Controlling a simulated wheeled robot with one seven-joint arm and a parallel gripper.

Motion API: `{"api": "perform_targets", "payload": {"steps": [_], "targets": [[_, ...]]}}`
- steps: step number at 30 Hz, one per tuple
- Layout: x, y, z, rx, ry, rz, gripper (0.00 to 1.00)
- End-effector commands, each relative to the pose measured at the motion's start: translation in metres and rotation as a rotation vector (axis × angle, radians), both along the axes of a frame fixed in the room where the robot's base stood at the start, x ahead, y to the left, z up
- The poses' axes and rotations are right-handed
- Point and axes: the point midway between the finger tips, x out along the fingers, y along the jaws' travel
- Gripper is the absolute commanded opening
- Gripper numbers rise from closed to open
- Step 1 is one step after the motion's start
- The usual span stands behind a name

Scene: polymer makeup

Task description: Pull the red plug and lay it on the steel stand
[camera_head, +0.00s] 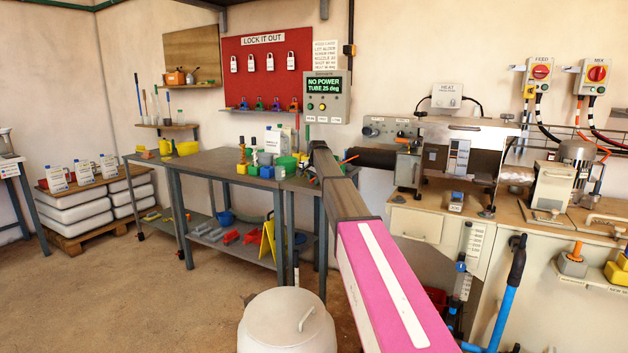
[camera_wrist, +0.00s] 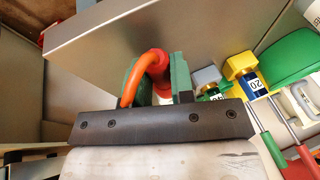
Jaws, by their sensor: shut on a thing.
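My gripper (camera_wrist: 166,80) is shut on the red plug (camera_wrist: 157,60), which sits between its green fingers in the wrist view. An orange, curved cable-like part (camera_wrist: 130,88) bends from the plug down and left past the left finger. The plug's lower part is hidden by the fingers. A flat grey metal-looking plate (camera_wrist: 110,35) lies behind the plug; I cannot tell whether it is the steel stand or whether the plug touches it. In the head view my arm hides the fingers and plug, and only a bit of orange (camera_head: 349,159) shows beside its far end.
A yellow-topped blue block marked 20 (camera_wrist: 254,86), a grey-topped block (camera_wrist: 207,78) and a green container (camera_wrist: 292,60) stand close right of the fingers. The workbench (camera_head: 215,160) and the machine (camera_head: 450,150) flank my arm. A white drum (camera_head: 285,325) stands in front.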

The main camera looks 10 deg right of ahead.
Motion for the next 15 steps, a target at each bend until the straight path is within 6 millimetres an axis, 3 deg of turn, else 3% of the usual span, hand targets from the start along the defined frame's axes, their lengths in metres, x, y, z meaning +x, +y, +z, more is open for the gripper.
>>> {"api": "perform_targets", "payload": {"steps": [2,3,5,15], "targets": [[0.0000,0.0001,0.0002,0.000,0.000,0.000,0.00],[0.0000,-0.0001,0.0002,0.000,0.000,0.000,0.32],[-0.0001,0.0001,0.0003,0.000,0.000,0.000,0.52],[-0.0012,-0.0001,0.0026,0.000,0.000,0.000,0.52]]}}
